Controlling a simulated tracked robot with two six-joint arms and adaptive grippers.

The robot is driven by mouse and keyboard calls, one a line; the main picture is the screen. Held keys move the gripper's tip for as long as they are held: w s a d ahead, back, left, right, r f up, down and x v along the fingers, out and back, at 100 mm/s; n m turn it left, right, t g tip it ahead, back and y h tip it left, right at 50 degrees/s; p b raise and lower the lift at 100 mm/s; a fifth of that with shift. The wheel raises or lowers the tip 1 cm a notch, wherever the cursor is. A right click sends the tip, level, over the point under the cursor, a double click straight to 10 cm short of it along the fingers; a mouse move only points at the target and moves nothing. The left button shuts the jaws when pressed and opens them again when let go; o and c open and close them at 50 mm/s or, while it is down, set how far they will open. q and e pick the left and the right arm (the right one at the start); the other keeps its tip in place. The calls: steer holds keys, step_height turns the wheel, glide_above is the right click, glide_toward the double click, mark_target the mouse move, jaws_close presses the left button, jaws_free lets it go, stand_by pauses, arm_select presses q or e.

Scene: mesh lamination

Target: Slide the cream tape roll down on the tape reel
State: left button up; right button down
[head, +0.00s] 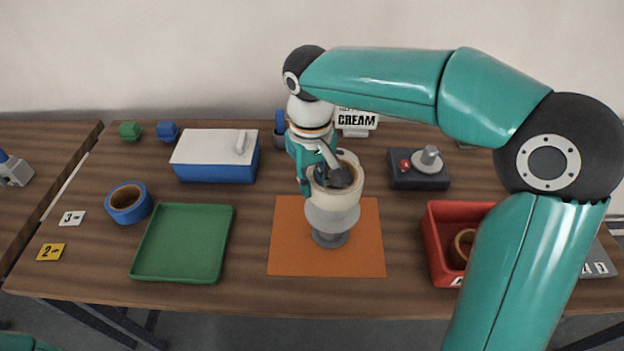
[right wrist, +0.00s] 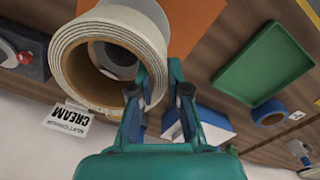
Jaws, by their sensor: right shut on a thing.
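The cream tape roll (head: 350,175) is at the top of the white and grey tape reel (head: 332,218), which stands on the orange mat (head: 285,250). My right gripper (head: 333,176) is shut on the roll's wall at its back left. The right wrist view shows the roll (right wrist: 75,55) close up, with the gripper's fingers (right wrist: 150,95) at its rim. A pale grey part shows inside the roll's opening there. My fingers partly cover the opening in the head view, so I cannot tell how far the roll is around the reel. My left gripper is not in view.
A green tray (head: 183,243), a blue tape roll (head: 128,203) and a blue box with a white lid (head: 214,150) lie left. A dark box with a grey knob (head: 418,170) and a red bin (head: 438,245) stand right. A CREAM sign (head: 357,119) stands behind.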

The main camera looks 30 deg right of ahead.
steer(key=shift+f+b, duration=1)
steer(key=shift+f, duration=0.35)
stand_by(0.7)
steer(key=shift+r, duration=0.15)
stand_by(0.4)
steer(key=shift+r+p, duration=1.25)
steer(key=c, duration=1.1)
jaws_free()
steer(key=shift+o, duration=0.2)
step_height(320, 180, up, 12)
